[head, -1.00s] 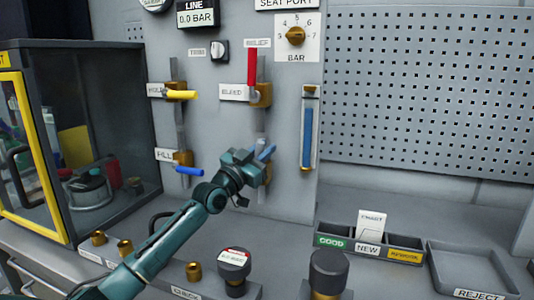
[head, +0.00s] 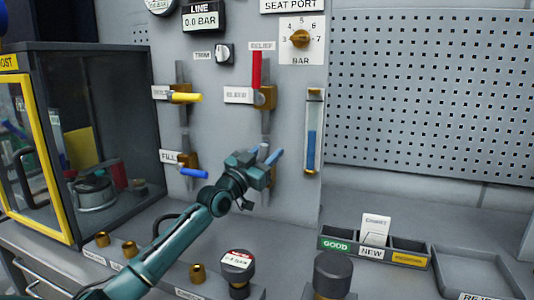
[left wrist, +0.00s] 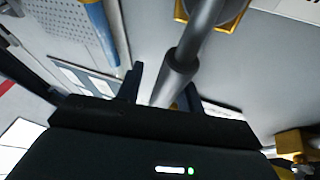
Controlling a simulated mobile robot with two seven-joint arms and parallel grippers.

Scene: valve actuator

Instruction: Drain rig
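My left gripper (head: 270,160) is at the lower right valve of the panel, in front of its brass body. Blue parts show at its fingertips, and its label is hidden. In the left wrist view the fingers (left wrist: 160,95) stand apart with a grey rod (left wrist: 178,72) between them; a gap shows beside the rod. The bleed valve's red lever (head: 257,70) points up. The hold valve's yellow lever (head: 186,97) and the fill valve's blue lever (head: 193,174) point right. The line gauge (head: 203,17) reads 0.0 BAR. My right gripper is not seen.
A glass-fronted cabinet (head: 120,80) stands at left. Knobs (head: 237,262) and brass fittings (head: 198,273) sit on the bench below my arm. A sorting bin (head: 340,247) and a reject tray (head: 480,270) are at right. The pegboard (head: 430,90) is bare.

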